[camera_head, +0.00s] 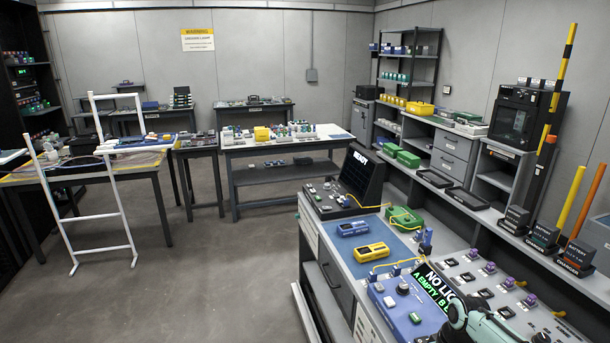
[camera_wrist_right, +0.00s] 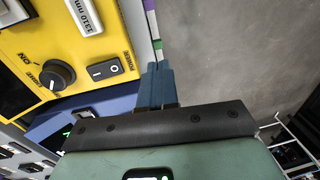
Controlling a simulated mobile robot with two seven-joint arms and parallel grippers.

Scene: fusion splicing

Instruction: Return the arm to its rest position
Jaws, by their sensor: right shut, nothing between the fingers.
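My right arm (camera_head: 478,322) comes in at the bottom right of the head view, over the near end of the right-hand bench. Its fingertips cannot be made out there. In the right wrist view my right gripper (camera_wrist_right: 157,70) has its two blue fingers together, with nothing between them. A yellow device (camera_wrist_right: 85,50) with a knob, a power switch and a 1310 nm label lies to the left of the fingers in that view. I cannot tell whether the fingers touch it. My left gripper is not in view.
A blue unit (camera_head: 405,310) with a lit display (camera_head: 435,287) stands close to my arm. A yellow box (camera_head: 371,251) and a blue box (camera_head: 352,228) sit farther along the bench. A white ladder-like frame (camera_head: 95,215) stands at left. The middle floor is clear.

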